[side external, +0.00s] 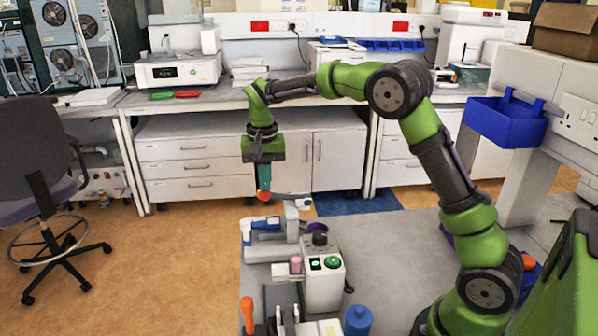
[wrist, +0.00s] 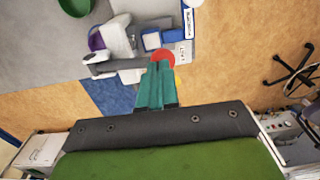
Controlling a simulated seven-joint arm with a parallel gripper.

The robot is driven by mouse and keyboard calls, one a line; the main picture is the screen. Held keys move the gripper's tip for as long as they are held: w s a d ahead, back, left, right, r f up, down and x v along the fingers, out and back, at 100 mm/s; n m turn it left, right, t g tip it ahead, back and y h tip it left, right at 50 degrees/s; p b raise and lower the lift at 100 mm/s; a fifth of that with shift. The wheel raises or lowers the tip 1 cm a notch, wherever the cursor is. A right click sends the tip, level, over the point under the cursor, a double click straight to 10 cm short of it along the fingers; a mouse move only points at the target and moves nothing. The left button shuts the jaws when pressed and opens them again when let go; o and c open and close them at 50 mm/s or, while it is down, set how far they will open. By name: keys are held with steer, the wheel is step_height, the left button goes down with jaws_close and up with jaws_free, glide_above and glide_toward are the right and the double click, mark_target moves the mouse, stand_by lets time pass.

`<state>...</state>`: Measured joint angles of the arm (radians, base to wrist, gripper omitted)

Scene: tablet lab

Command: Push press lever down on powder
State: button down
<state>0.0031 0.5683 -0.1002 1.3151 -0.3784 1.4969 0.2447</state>
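My gripper (side external: 264,190) points down above the far end of the work bench in the side view. Its teal fingers also show in the wrist view (wrist: 158,88), close together. A round red piece (wrist: 165,56) shows at the fingertips and just below them in the side view (side external: 264,197); I cannot tell whether it is held. A white device with a blue bar (side external: 262,223) stands below the gripper, apart from it. An upright orange handle (side external: 247,312) stands at the near end of the bench; I cannot tell whether it is the press lever. I cannot make out any powder.
A white instrument with a green button (side external: 333,262), a purple bowl (side external: 318,228), a pink cylinder (side external: 295,265) and a blue bottle (side external: 357,321) crowd the bench. The grey bench top (side external: 400,240) is clear to the right. A swivel chair (side external: 50,170) stands at left.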

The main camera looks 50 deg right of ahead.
steer(key=shift+f, duration=1.2)
stand_by(1.1)
steer(key=shift+r, duration=1.7)
steer(key=shift+r, duration=0.1)
steer(key=shift+s+d+r, duration=0.2)
steer(key=shift+r, duration=0.5)
steer(key=shift+s+d+r, duration=0.2)
steer(key=shift+r, duration=0.5)
